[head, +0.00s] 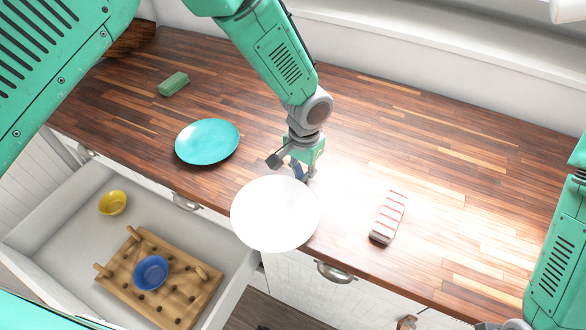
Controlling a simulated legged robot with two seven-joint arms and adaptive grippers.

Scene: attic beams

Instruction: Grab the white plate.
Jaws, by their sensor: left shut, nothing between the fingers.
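The white plate (275,214) is round and very bright. It is at the counter's front edge, and its near part shows in front of the cabinet face. My left gripper (301,172) is just behind the plate's far rim, pointing down. It is shut with nothing held. Whether its fingertips touch the rim, I cannot tell. Part of my right arm shows at the right edge, but its gripper is out of view.
A turquoise plate (207,142) and a green sponge (173,84) lie to the left on the wooden counter (420,120). A red-striped block (389,217) lies to the right. An open drawer (50,212) holds a yellow bowl (112,202), a blue bowl (151,273) and a wooden rack (190,298).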

